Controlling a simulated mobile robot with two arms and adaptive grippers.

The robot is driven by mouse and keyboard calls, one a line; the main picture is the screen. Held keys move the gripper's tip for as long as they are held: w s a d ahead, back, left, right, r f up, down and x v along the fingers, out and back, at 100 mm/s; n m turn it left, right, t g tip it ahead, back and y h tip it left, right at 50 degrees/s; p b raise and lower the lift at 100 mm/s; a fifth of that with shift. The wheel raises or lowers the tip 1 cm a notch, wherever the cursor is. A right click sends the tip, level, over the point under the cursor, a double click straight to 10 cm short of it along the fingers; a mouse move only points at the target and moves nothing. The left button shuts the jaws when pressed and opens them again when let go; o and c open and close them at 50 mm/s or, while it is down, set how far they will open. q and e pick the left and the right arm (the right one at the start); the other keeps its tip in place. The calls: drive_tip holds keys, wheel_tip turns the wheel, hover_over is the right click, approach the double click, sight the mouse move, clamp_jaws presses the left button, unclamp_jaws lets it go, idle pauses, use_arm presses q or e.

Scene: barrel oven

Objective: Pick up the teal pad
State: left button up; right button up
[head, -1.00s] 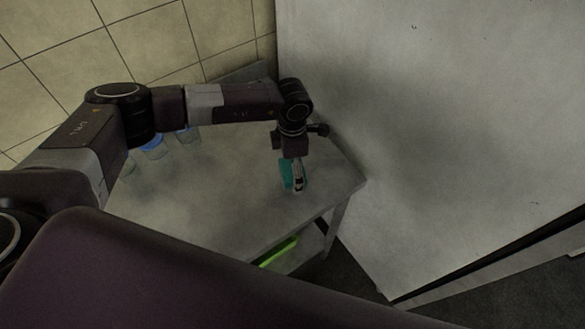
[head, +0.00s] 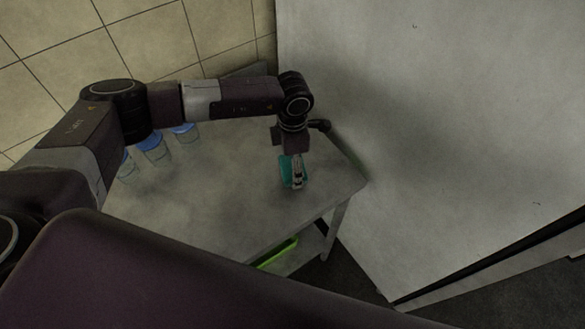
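The teal pad (head: 285,170) is on or just above the grey table near its right end, in the head view. My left gripper (head: 297,183) points down at the pad, with its fingers in front of it and overlapping it. The fingers hide part of the pad. They are too small and dark to tell whether they are open or closed on it. My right gripper is not in view.
The grey table (head: 200,205) has free room left of the pad. Several jars with blue lids (head: 153,147) stand at its back left. A green tray (head: 277,254) lies on the lower shelf. A large pale panel (head: 430,130) rises close on the right.

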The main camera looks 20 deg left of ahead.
use_arm(q)
wheel_tip(320, 180, up, 17)
drive_tip(key=b, duration=0.5)
drive_tip(key=s+a+f+m, duration=0.1)
drive_tip(key=s+a+m, duration=0.1)
drive_tip(key=s+m, duration=0.5)
drive_tip(key=s+a+f+m, duration=0.1)
drive_tip(key=s+m, duration=0.6)
drive_tip(key=m, duration=1)
drive_tip(key=shift+a, duration=0.6)
drive_tip(key=shift+a+r, duration=0.1)
drive_tip(key=shift+r, duration=0.05)
